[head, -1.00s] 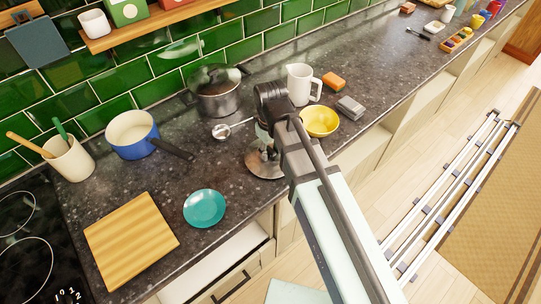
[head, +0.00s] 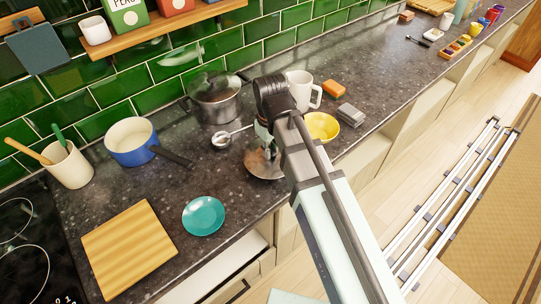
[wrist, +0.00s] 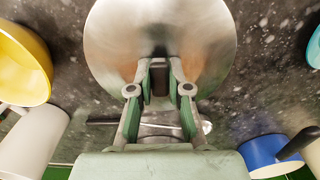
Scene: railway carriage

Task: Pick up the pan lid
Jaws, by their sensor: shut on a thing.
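The pan lid (head: 258,167) is a round, shiny metal disc near the front edge of the counter, partly hidden by my arm in the head view. In the wrist view the lid (wrist: 160,25) fills the top middle. My gripper (wrist: 159,78) is shut on the dark knob at the lid's centre, one finger on each side. In the head view my gripper (head: 263,138) is over the lid and mostly hidden by the arm. I cannot tell whether the lid is clear of the counter.
A metal pot (head: 216,105) and a measuring spoon (head: 222,139) are behind the lid. A yellow bowl (head: 322,126) and white jug (head: 300,90) stand right. A teal plate (head: 203,216), blue pan (head: 130,142) and wooden board (head: 128,250) are left.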

